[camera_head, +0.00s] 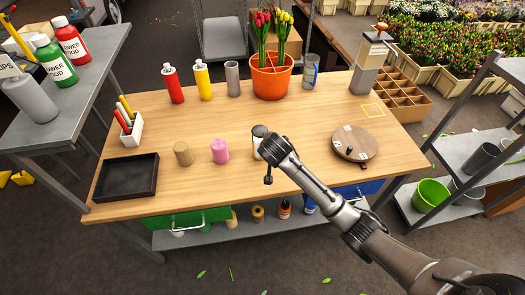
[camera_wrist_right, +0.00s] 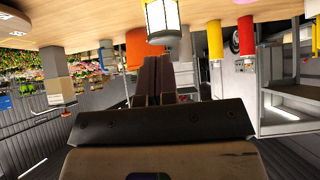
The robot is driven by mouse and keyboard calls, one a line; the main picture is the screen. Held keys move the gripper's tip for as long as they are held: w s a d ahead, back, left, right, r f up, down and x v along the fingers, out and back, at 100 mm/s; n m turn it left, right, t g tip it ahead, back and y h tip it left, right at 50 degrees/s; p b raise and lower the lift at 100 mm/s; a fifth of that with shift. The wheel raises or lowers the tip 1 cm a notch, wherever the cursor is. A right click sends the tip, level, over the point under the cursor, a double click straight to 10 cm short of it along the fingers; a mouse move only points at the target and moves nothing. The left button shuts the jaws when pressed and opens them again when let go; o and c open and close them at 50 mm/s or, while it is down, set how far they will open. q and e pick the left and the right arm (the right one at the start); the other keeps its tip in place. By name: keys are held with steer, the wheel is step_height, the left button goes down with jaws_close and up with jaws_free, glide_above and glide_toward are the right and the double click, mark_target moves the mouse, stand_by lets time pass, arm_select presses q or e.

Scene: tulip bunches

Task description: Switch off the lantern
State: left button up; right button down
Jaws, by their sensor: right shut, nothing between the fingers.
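The lantern (camera_head: 256,149) stands on the wooden table near its front middle, mostly hidden behind my right gripper in the head view. In the right wrist view, which is upside down, the lantern (camera_wrist_right: 162,17) shows dark framing and bright pale-yellow panels that look lit. Its switch cannot be made out. My right gripper (camera_head: 268,150) is over the front of the table, close to the lantern. Its fingers (camera_wrist_right: 152,65) are shut and empty, pointing toward the lantern; whether they touch it cannot be told. My left gripper is not in view.
A pink cylinder (camera_head: 220,151) and a wooden cylinder (camera_head: 183,154) stand left of the lantern. A round wooden board (camera_head: 355,143) lies to the right, a black tray (camera_head: 104,181) at front left. An orange tulip pot (camera_head: 271,83) and bottles stand behind. The table's middle is clear.

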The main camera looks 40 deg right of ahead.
steer(key=f+b+x, duration=0.1)
steer(key=x, duration=0.5)
steer(key=s+a+f+b+x, duration=0.1)
steer(key=x, duration=0.5)
steer(key=shift+f+b, duration=0.25)
steer(key=shift+b, duration=0.15)
steer(key=shift+s, duration=0.15)
steer(key=shift+d+f, duration=0.1)
steer(key=shift+f, duration=1.35)
